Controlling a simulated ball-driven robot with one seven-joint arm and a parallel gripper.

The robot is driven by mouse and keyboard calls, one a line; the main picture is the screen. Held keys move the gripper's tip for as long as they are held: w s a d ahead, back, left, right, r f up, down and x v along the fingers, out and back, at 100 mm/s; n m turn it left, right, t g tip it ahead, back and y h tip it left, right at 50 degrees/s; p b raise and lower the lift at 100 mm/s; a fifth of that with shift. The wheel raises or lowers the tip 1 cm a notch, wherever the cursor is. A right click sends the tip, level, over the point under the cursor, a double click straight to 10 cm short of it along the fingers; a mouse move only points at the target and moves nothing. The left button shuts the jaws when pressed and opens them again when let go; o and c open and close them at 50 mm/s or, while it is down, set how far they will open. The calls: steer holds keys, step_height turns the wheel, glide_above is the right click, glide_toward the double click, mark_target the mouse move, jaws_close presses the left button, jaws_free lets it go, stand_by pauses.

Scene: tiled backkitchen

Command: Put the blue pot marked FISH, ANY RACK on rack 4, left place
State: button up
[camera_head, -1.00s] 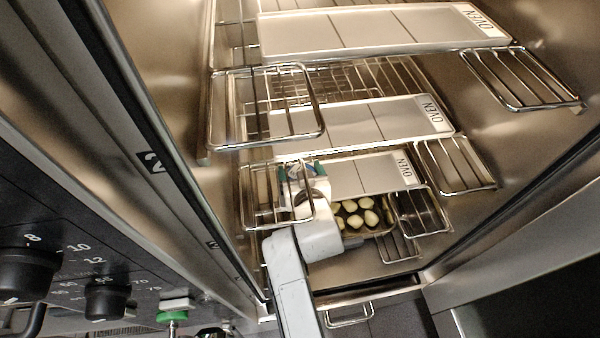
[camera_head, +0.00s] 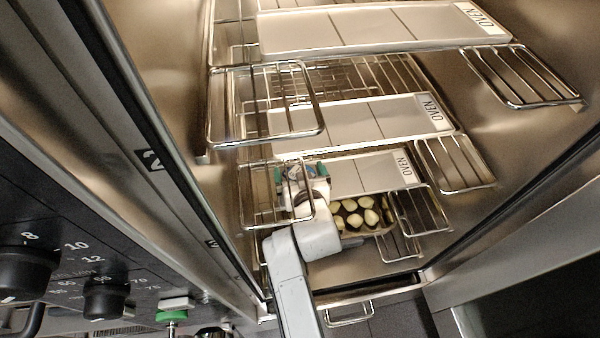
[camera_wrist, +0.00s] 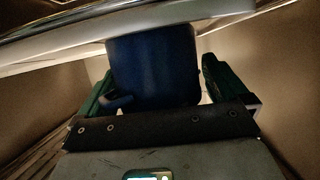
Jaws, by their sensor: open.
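In the wrist view the blue pot (camera_wrist: 154,68) stands between the two green fingers of my gripper (camera_wrist: 155,85). A small side handle shows at its lower left. A gap shows between the pot and the right finger; on the left the handle lies close to the finger. No marking on the pot is readable. In the head view my gripper (camera_head: 302,172) is inside the oven at a low rack on the left, behind wire rails, and the pot cannot be made out there.
Trays marked OVEN lie on the upper (camera_head: 380,28), middle (camera_head: 350,125) and lower (camera_head: 365,172) racks. A tray of pale round pieces (camera_head: 357,213) sits low, right of my wrist. A rack's underside (camera_wrist: 130,30) is close above the pot. Oven walls flank my arm.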

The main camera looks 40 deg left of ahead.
steer(key=shift+s+d+r, duration=0.1)
steer(key=shift+d+r, duration=0.05)
steer(key=p+v, duration=0.1)
steer(key=v, duration=1)
steer(key=shift+s+d+r, duration=0.15)
steer(key=shift+s+r, duration=0.05)
steer(key=shift+r, duration=0.05)
steer(key=d+f+m+g+h, duration=0.1)
steer(key=d+f+m+h, duration=0.25)
steer(key=d, duration=1.05)
steer(key=d+f+m+g+h, duration=0.15)
steer(key=d+f+h, duration=0.25)
steer(key=d, duration=0.9)
steer(key=s+d+f+m+g+h, duration=0.1)
steer(key=s+d+m+g+h, duration=0.2)
steer(key=s+d, duration=1.5)
steer(key=shift+s+d+m+g, duration=0.2)
steer(key=shift+d+m+g, duration=0.8)
steer(key=shift+m+g, duration=0.15)
